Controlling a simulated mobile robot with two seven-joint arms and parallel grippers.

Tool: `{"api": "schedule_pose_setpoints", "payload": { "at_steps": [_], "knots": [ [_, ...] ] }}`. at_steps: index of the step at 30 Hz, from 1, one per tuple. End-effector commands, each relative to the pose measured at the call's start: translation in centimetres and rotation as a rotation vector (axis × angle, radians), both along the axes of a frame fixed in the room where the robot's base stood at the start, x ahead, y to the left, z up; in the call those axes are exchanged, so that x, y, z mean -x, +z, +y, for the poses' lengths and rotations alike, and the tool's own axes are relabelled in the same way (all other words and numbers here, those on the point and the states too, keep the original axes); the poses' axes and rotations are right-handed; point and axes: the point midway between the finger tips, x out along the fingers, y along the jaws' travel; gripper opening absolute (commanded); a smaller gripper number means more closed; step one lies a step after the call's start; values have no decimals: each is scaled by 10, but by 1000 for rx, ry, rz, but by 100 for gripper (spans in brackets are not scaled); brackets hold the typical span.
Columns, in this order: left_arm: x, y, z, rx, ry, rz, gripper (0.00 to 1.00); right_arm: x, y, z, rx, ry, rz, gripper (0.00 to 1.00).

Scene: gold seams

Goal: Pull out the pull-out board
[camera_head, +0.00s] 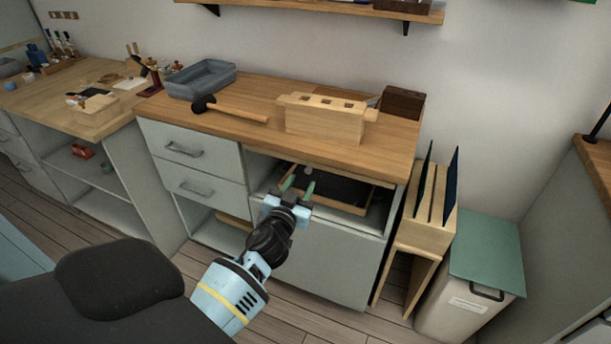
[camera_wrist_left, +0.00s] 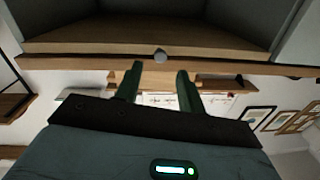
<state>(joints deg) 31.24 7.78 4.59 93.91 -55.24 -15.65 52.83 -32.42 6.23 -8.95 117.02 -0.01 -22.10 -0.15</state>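The pull-out board shows in the left wrist view (camera_wrist_left: 100,47) as a wooden panel under the worktop, apparently pushed in. A small round grey knob (camera_wrist_left: 160,55) is on its front edge; in the head view the knob (camera_head: 309,170) shows just below the worktop edge. My left gripper (camera_head: 297,188) is open and empty in front of the cabinet's open compartment. In the left wrist view its green fingers (camera_wrist_left: 160,70) stand on either side of the knob in the picture, apparently short of it. My right gripper is not in view.
The worktop (camera_head: 245,88) holds a grey tray (camera_head: 202,79), a mallet (camera_head: 232,111) and a wooden block (camera_head: 325,119). A dark, wood-rimmed tray (camera_head: 340,188) lies in the compartment. Drawers (camera_head: 200,168) are left; a wooden rack (camera_head: 425,233) and a green-lidded bin (camera_head: 480,270) stand right.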

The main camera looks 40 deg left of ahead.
Motion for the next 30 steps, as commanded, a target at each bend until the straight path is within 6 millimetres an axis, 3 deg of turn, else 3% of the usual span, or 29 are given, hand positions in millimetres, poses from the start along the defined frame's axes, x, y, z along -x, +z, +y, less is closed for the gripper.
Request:
{"api": "schedule_pose_setpoints", "payload": {
  "at_steps": [9,22,30],
  "knots": [
    [-37,-1,12,-1,0,1,39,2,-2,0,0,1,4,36],
    [-45,-1,14,0,0,1,39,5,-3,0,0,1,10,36],
    [-44,-1,14,-1,0,1,4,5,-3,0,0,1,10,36]
  ]
}}
